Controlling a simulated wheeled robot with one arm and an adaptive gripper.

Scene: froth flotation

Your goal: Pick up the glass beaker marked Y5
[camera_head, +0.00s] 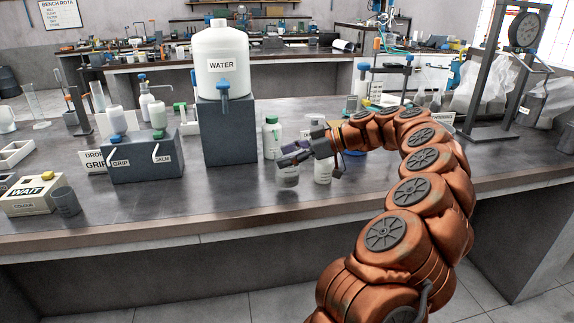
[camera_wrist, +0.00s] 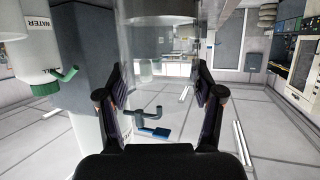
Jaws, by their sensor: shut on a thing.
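A clear glass beaker (camera_head: 288,176) is at the front of the dark bench (camera_head: 235,195), right of the water tank's stand. My gripper (camera_head: 291,158) is shut on it near its upper part. In the wrist view the beaker (camera_wrist: 160,75) stands between the two dark fingers of my gripper (camera_wrist: 160,97), which touch it on both sides. A dark patch lies on the bench just under the beaker, and I cannot tell for sure whether its base is clear of the bench. No Y5 mark is readable in either view.
The white water tank (camera_head: 222,55) sits on a dark block (camera_head: 228,130) to the left. The bench front between the block and the grey cup (camera_head: 66,201) is clear.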

